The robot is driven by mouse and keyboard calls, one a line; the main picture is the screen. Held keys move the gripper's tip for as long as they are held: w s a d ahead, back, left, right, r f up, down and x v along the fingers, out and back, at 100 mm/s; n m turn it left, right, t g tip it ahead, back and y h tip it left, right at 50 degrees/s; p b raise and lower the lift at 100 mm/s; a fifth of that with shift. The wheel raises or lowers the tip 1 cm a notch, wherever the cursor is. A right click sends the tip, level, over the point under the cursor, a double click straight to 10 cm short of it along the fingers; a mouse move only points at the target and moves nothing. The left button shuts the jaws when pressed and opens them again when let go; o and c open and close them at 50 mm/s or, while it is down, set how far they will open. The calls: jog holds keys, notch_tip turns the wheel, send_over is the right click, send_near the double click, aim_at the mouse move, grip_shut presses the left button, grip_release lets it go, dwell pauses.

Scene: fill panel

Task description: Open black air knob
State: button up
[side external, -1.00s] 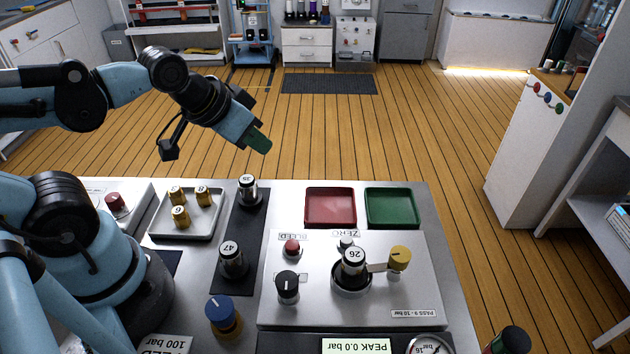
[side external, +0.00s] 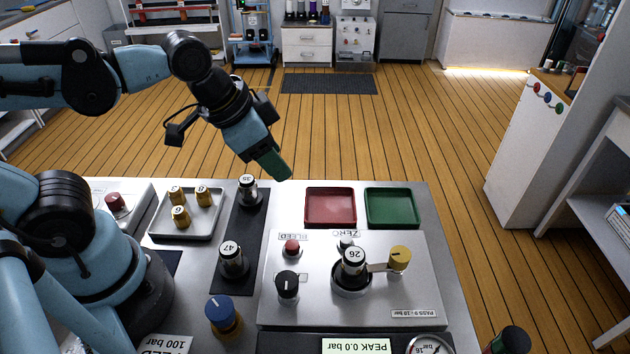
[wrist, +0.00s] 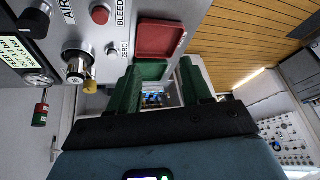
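The black air knob (side external: 287,285) stands on the front left of the grey panel, with a white line on its top. It also shows at the upper left of the wrist view (wrist: 35,20), beside the AIR label. My gripper (side external: 274,164) is in the air behind the panel, tilted down to the right, well away from the knob. In the wrist view its two green fingers (wrist: 160,88) are apart with nothing between them. The gap between the fingers is hidden in the side view.
On the panel (side external: 415,290) are a red BLEED button (side external: 291,246), a cylinder marked 26 (side external: 353,262) in a socket and a yellow knob (side external: 399,258). Red (side external: 330,207) and green (side external: 392,206) trays lie behind. Cylinders 47 (side external: 232,260) and 35 (side external: 248,190) stand left.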

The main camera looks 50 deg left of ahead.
jog(key=shift+o, duration=0.7)
jog(key=s+d+r+m+g, duration=0.1)
jog(key=s+d+m+g, duration=0.1)
jog(key=d+m, duration=0.4)
jog(key=shift+s+d+g, duration=0.4)
jog(key=shift+s, duration=0.05)
jog(key=m+g+y, duration=0.1)
jog(key=m+g, duration=0.2)
jog(key=m, duration=0.5)
send_near(287, 280)
jog(key=shift+s+f, duration=0.15)
jog(key=shift+f, duration=4.35)
jog(key=c, duration=1)
jog(key=shift+n, duration=0.3)
jog(key=shift+c, duration=0.2)
